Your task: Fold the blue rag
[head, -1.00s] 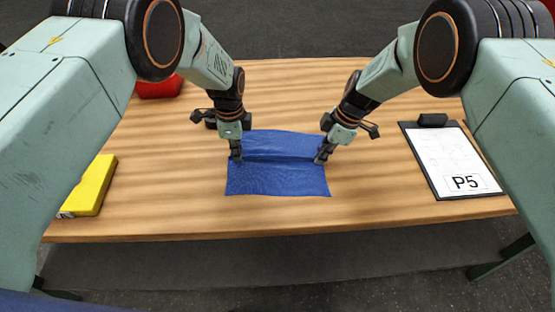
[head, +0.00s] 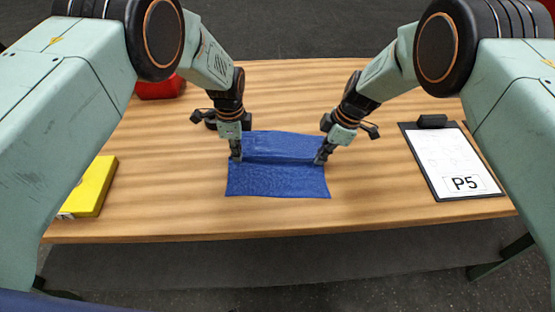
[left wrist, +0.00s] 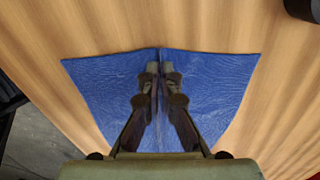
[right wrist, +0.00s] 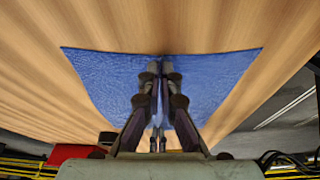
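The blue rag (head: 278,178) lies spread on the wooden table, with a raised crease running left to right across its middle. My left gripper (head: 236,158) is at the left end of this crease, and my right gripper (head: 319,160) is at the right end. In the left wrist view, the left fingers (left wrist: 160,70) are closed together on a pinched ridge of the rag (left wrist: 215,85). In the right wrist view, the right fingers (right wrist: 161,68) are likewise closed on the ridge of the rag (right wrist: 215,80). The cloth between the fingertips is mostly hidden.
A yellow box (head: 90,187) lies at the table's left edge. A red object (head: 160,88) is at the back left. A clipboard (head: 452,160) with a sheet marked P5 lies at the right. The table (head: 280,222) around the rag is clear.

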